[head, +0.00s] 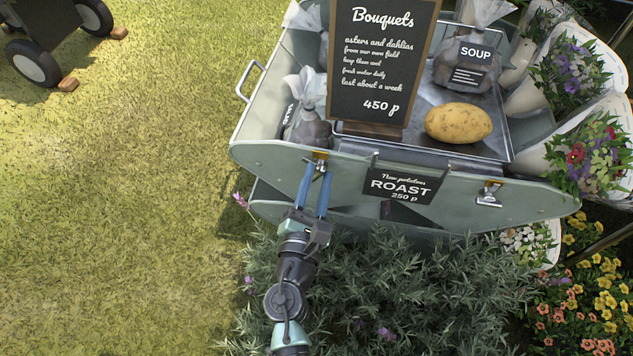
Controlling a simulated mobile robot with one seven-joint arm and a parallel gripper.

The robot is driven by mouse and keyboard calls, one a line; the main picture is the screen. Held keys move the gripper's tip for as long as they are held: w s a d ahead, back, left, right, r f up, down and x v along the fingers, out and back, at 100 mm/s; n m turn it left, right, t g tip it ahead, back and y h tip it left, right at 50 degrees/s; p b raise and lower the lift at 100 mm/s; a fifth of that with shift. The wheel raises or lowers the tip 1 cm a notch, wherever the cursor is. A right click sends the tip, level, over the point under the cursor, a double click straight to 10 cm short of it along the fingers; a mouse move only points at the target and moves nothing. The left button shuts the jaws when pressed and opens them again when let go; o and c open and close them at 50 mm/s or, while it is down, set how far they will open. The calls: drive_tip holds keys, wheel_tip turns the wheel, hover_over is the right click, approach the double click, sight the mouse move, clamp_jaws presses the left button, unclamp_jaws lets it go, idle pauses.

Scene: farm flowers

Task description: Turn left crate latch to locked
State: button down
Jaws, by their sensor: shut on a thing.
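The pale green crate (450,187) stands in front of me with its long side facing me. Its left latch (319,157) is a small brass and metal fitting near the top edge at the left. My gripper (317,172), with blue fingers, reaches up from below and is shut on the left latch. The fingers partly hide the latch, so I cannot tell its exact position. The right latch (489,195) is a metal fitting with a brass top on the same side, further right, and is clear of my gripper.
A black "ROAST" sign (402,185) hangs between the latches. A Bouquets board (380,65), a potato (458,123) and a SOUP bag (472,60) are on top. Lavender-like foliage (400,290) grows below; flowers (595,150) crowd the right. Grass (120,200) at left is open.

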drive_tip(key=m+b, duration=0.2)
drive_tip(key=m, duration=0.2)
drive_tip(key=m+b, duration=0.2)
drive_tip(key=m, duration=0.2)
drive_tip(key=m+b, duration=0.2)
drive_tip(key=m, duration=0.2)
drive_tip(key=shift+d+f, duration=0.15)
drive_tip(key=shift+f, duration=0.15)
idle(0.4)
drive_tip(key=c, duration=0.6)
unclamp_jaws()
drive_tip(key=shift+r, duration=0.1)
drive_tip(key=shift+s, duration=0.1)
drive_tip(key=s+a, duration=0.1)
drive_tip(key=s, duration=0.7)
drive_tip(key=s+a, duration=0.1)
drive_tip(key=s, duration=0.3)
drive_tip(key=shift+s+a, duration=0.3)
